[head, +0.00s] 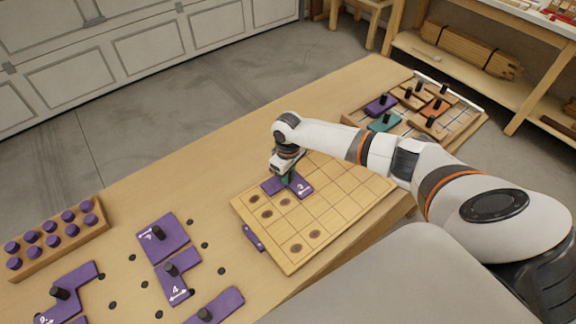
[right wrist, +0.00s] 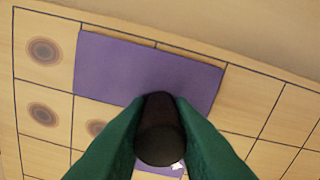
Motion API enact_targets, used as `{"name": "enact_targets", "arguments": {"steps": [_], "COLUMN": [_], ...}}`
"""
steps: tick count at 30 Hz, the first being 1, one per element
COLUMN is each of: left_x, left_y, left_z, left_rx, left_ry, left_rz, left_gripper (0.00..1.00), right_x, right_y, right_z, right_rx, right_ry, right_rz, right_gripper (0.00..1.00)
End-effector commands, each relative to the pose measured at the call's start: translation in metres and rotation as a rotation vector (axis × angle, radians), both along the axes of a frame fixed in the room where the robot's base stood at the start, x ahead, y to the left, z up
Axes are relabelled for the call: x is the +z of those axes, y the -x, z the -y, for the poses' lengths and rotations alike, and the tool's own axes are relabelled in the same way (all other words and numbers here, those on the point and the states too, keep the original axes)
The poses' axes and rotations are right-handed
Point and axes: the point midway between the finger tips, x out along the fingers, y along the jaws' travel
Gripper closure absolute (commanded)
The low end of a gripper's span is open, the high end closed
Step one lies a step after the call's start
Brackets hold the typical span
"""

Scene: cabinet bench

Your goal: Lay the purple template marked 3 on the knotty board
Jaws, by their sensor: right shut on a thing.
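The purple template marked 3 (head: 302,189) is at the far left part of the knotty board (head: 352,212), over its grid. My right gripper (head: 289,178) is shut on the template's dark knob; the green fingers (right wrist: 158,135) flank the knob in the right wrist view. There the purple template (right wrist: 145,72) looks roughly in line with the grid lines, with dark knots (right wrist: 44,52) left of it. I cannot tell whether the template touches the board or hovers just above. Part of it is hidden by the gripper. My left gripper is not in view.
Other purple templates (head: 160,240) lie at the front left among black holes in the bench. A wooden block with purple knobs (head: 55,238) stands at far left. A second gridded board with coloured pieces (head: 460,120) sits at the back right.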

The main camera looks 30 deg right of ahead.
Motion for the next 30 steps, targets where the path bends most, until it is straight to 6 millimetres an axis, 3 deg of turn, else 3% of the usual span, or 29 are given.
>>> {"name": "enact_targets", "arguments": {"steps": [25,26,30], "left_x": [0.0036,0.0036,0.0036], "left_y": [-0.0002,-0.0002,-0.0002], "left_z": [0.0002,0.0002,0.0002], "left_rx": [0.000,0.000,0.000], "left_ry": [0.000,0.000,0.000], "left_rz": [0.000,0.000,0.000], "left_gripper": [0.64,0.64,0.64], "right_x": [-0.0007,-0.0007,-0.0007], "right_y": [-0.0001,-0.0001,-0.0001], "right_z": [-0.0001,-0.0001,-0.0001], "right_rx": [0.000,0.000,0.000], "right_ry": [0.000,0.000,0.000], "right_rz": [0.000,0.000,0.000], "right_gripper": [1.00,0.74,0.54]}}
